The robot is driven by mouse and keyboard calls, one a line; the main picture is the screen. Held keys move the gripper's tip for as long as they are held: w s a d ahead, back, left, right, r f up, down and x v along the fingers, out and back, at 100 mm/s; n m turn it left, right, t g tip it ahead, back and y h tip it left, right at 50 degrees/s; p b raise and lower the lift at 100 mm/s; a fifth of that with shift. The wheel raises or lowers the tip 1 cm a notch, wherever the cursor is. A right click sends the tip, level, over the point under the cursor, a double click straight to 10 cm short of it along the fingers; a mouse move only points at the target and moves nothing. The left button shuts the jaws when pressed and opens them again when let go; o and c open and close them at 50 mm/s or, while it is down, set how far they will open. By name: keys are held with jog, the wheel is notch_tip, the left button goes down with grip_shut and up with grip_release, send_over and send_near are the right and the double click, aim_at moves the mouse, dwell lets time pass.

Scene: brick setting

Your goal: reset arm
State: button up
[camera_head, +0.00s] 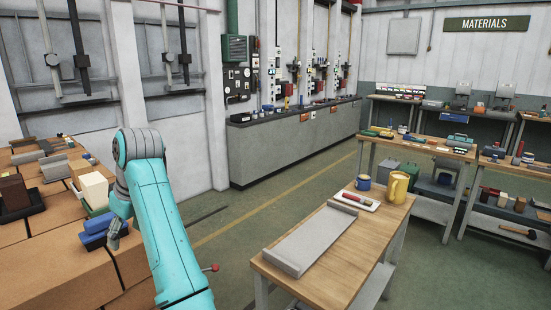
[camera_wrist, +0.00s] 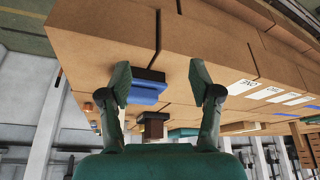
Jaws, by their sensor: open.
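My gripper (camera_wrist: 160,80) is open in the wrist view, with its two fingers spread and nothing held between them. A blue block (camera_wrist: 148,95) with a dark part beside it lies on the cardboard boxes beyond the gap, nearer the left finger. In the head view my arm bends down at the left and my gripper (camera_head: 115,236) is partly hidden by it. Blue pieces (camera_head: 94,232) lie right beside the gripper on the boxes; whether they touch it I cannot tell.
Cardboard boxes (camera_head: 55,270) fill the left, bearing a cream block (camera_head: 93,190) and a brown block (camera_head: 14,192) in a dark tray. Green floor lies between.

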jog(key=w+d+f+m+t, duration=0.1)
jog(key=d+f, duration=0.3)
jog(key=f, duration=0.5)
jog(key=w+d+f+m+t, duration=0.15)
jog(key=d+f, duration=0.25)
jog(key=f, duration=0.6)
jog(key=d+f+m+t, duration=0.15)
jog(key=d+f, duration=0.25)
jog(key=f, duration=0.5)
jog(key=s+d+f+m+t, duration=0.1)
jog(key=s+d+f+m, duration=0.1)
jog(key=s+d+f, duration=0.5)
jog(key=s+d+f+m+t, duration=0.15)
jog(key=s+d+f, duration=0.25)
jog(key=d+f, duration=0.7)
jog(key=s+d+m+t+h, duration=0.1)
jog(key=s+d+m+t, duration=0.1)
jog(key=s+d, duration=0.75)
jog(key=s+d+m+t+h, duration=0.15)
jog(key=s+d, duration=0.45)
jog(key=s, duration=0.7)
jog(key=s+d+r+m+t+h, duration=0.1)
jog(key=s+d+r, duration=0.2)
jog(key=s+r, duration=0.6)
jog(key=s+d+r+m+t+h, duration=0.1)
jog(key=s+d+r+m+t, duration=0.1)
jog(key=s+r, duration=0.7)
jog(key=shift+s+d+r+m, duration=0.3)
jog(key=shift+s+d+r, duration=0.1)
jog(key=shift+s+d, duration=0.45)
